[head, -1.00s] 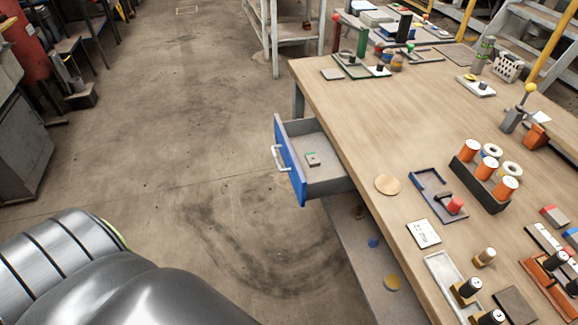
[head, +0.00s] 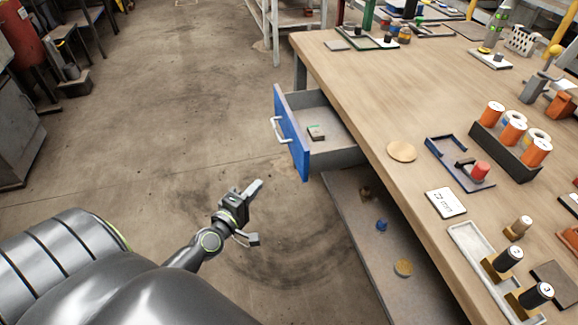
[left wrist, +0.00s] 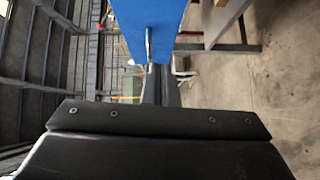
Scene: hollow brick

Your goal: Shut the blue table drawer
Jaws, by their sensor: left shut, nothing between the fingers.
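The blue-fronted drawer (head: 292,133) stands pulled out from the left side of the wooden table, with a pale bar handle (head: 279,130) on its front. In the left wrist view the blue front (left wrist: 150,25) fills the top middle, with the handle (left wrist: 149,45) edge-on. My right gripper is not in view.
The wooden table (head: 370,110) carries a blue tray (head: 459,163), a dark rack of orange spools (head: 511,145) and a round wooden disc (head: 401,152). A lower shelf (head: 365,235) lies below the drawer. The floor left of the drawer is clear.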

